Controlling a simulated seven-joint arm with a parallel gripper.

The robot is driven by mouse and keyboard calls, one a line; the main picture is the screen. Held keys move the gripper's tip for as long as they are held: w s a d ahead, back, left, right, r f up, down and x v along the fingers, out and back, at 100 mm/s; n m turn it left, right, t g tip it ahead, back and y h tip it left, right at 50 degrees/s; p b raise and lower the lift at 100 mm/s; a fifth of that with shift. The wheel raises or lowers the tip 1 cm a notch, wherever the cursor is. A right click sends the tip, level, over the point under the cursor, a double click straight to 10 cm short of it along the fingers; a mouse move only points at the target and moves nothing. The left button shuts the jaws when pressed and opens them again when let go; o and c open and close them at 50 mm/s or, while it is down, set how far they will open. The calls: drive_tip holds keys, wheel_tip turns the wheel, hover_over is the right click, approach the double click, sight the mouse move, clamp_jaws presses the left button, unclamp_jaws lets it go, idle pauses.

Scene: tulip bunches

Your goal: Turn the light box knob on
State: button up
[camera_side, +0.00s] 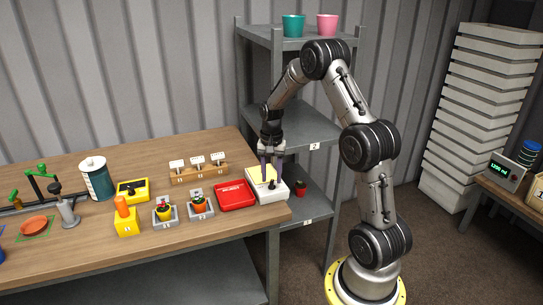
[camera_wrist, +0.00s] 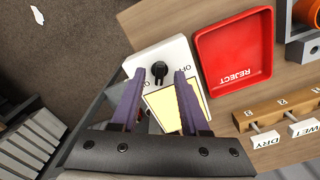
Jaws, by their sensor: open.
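The white light box (camera_side: 268,197) stands at the right front corner of the wooden table; it also shows in the wrist view (camera_wrist: 172,54). Its black knob (camera_wrist: 160,70) sits between the OFF and ON labels; I cannot tell for certain which one it points to. A pale yellow panel (camera_wrist: 163,112) lies on the box beside the knob, partly hidden by my fingers. My gripper (camera_side: 271,178) is over the box, pointing down. In the wrist view its purple fingers (camera_wrist: 160,73) are open, one on each side of the knob. Contact with the knob is not clear.
A red REJECT tray (camera_side: 236,196) is beside the box. A wooden rack with WET and DRY tags (camera_side: 200,175) stands behind it. A grey shelf (camera_side: 290,130) rises behind the table's right end.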

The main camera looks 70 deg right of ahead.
sight(271, 183)
wheel_tip(271, 183, up, 12)
idle(0.4)
drive_tip(key=shift+a, duration=0.1)
drive_tip(key=s+a+r+n+t+h, duration=0.1)
drive_tip(key=a+r+n+t, duration=0.15)
drive_tip(key=a+r, duration=0.55)
drive_tip(key=s+a+r+n+t, duration=0.1)
drive_tip(key=a+r+n, duration=0.3)
drive_tip(key=a, duration=0.5)
drive_tip(key=s+a+r+n+t, duration=0.2)
drive_tip(key=s+a+n, duration=0.1)
drive_tip(key=s+a, duration=0.55)
drive_tip(key=s+a+f+n+y, duration=0.1)
drive_tip(key=s+a+f+n, duration=0.1)
drive_tip(key=s+f+n, duration=0.3)
drive_tip(key=s+f, duration=0.1)
drive_tip(key=s, duration=0.1)
drive_tip(key=shift+s+f, duration=0.3)
